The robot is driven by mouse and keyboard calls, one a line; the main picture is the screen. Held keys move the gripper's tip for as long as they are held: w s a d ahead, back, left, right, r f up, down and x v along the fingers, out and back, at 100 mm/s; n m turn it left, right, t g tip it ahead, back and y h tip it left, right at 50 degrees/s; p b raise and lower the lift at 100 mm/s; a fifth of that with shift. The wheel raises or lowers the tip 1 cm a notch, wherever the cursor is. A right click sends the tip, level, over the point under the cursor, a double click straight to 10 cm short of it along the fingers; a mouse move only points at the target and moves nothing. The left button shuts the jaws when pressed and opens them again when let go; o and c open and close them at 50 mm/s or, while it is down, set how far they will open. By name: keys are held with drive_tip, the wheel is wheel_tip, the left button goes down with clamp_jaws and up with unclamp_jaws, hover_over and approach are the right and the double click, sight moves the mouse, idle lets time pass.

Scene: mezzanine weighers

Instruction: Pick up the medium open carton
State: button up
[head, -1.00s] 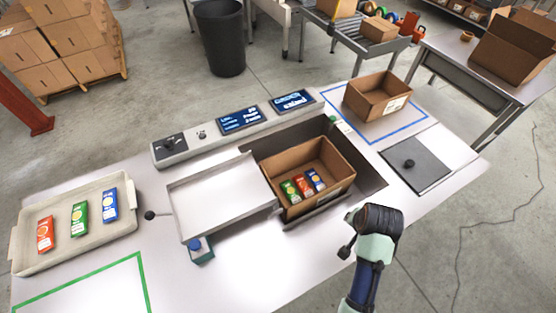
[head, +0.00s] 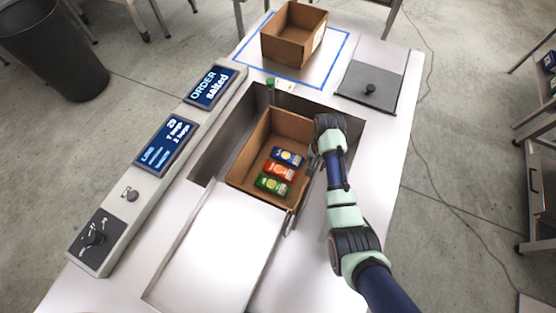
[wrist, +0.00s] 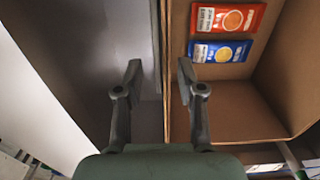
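An open brown carton (head: 262,138) sits in the recess of the weighing table, with a blue pack (head: 288,157), a red pack (head: 280,171) and a green pack (head: 273,184) lying inside. Its size class cannot be read. My gripper (wrist: 157,82) is open at the carton's right wall in the head view. In the wrist view one finger is on the outer side of the wall and the other over the inside of the carton (wrist: 240,122). The wall shows between them, and contact cannot be told.
Another open carton (head: 289,38) stands inside the blue outline (head: 338,62) at the far end. A grey plate with a black knob (head: 368,88) is to its right. A pale tray (head: 215,250) borders the recess, and a console with screens (head: 165,142) runs along the left.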

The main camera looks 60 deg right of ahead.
drive_tip(key=f, duration=0.1)
drive_tip(key=f+b, duration=0.1)
drive_tip(key=f, duration=0.1)
drive_tip(key=f+b, duration=0.1)
drive_tip(key=f, duration=0.1)
drive_tip(key=shift+w+a, duration=0.2)
drive_tip(key=shift+w, duration=0.1)
clamp_jaws()
